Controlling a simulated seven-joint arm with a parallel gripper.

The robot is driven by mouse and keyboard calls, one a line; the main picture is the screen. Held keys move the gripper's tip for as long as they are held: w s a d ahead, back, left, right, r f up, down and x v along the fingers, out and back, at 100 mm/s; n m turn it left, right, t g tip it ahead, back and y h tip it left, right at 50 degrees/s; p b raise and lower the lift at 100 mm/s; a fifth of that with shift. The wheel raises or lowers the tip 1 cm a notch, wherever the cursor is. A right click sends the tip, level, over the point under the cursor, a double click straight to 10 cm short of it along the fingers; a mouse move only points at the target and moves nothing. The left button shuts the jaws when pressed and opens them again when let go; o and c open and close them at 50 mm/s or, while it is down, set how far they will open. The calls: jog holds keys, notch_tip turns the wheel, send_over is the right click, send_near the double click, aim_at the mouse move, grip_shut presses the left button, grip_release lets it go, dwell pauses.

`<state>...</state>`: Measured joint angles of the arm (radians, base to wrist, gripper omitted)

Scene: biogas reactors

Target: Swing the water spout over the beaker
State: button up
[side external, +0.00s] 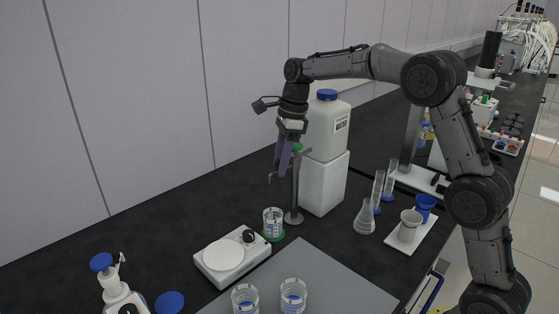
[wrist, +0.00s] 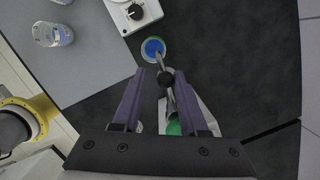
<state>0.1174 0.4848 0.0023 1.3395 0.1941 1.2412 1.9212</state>
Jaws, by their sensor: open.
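The water spout is a thin grey pipe (wrist: 171,99) with a green knob (wrist: 173,128), on an upright post (side external: 295,190) with a round foot beside the white water tank (side external: 322,183). My gripper (side external: 279,172) is open at the height of the spout's arm. In the wrist view its purple fingers (wrist: 161,78) stand on either side of the pipe; I cannot tell whether either touches it. The beaker (side external: 273,223) stands on a green disc and shows blue from above (wrist: 153,48). The spout's outer end overlaps the beaker's near edge in the wrist view.
A white hotplate (side external: 232,256) stands left of the beaker. Two beakers (side external: 245,299) (side external: 293,295) stand on the grey mat (side external: 335,280). A flask (side external: 365,217), cylinders and a tray with mugs (side external: 410,226) lie to the right. The wall is behind.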

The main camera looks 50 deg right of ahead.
jog(key=shift+w+d+r, duration=0.1)
jog(key=shift+w, duration=0.05)
dwell(0.5)
jog(key=shift+w+a+v, duration=0.1)
jog(key=shift+a+v, duration=0.1)
jog(key=shift+v, duration=1)
jog(key=shift+w+a+v, duration=0.15)
jog(key=shift+a+v, duration=0.05)
jog(key=shift+v, duration=1)
jog(key=shift+w+a+v, duration=0.1)
jog(key=shift+a+v, duration=0.1)
jog(key=shift+v, duration=0.95)
jog(key=shift+r, duration=0.25)
jog(key=s+a+r+t, duration=0.1)
jog(key=s+a+r, duration=0.1)
jog(key=s+r, duration=0.55)
jog(key=s+a+r+n+t, duration=0.15)
jog(key=s+n, duration=0.35)
jog(key=s, duration=0.7)
jog(key=s+d+f+n+t+h, duration=0.1)
jog(key=s+f+n+t+h, duration=0.1)
jog(key=s+f+n, duration=1.2)
jog(key=s+n, duration=0.1)
jog(key=n, duration=0.4)
jog(key=shift+d+f, duration=0.2)
jog(key=shift+f, duration=0.15)
